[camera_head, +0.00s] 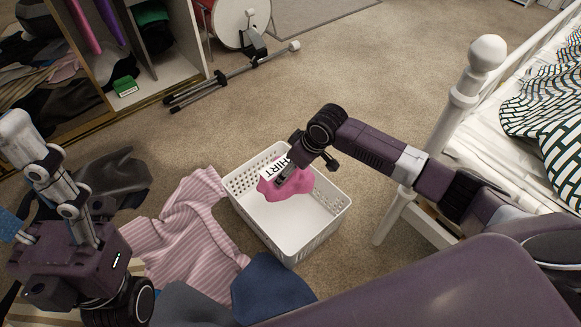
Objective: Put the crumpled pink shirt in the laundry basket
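The crumpled pink shirt (295,187) lies bunched inside the white laundry basket (333,217), near its back left wall. A white label with black letters shows on it. My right gripper (282,180) reaches down into the basket from the upper right. Its fingertips are at the pink cloth and look closed on it. Whether the shirt touches the basket floor is hard to tell. My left gripper (45,165) is at the left edge, pointing up, away from the basket. Its fingertips are not clear enough to tell open from shut.
A striped pink garment (180,232) and a dark blue cloth (268,288) lie beside the basket. Dark clothes (115,178) lie further left. A white bed frame (462,100) stands right, an open wardrobe (178,55) back left. Carpet behind the basket is clear.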

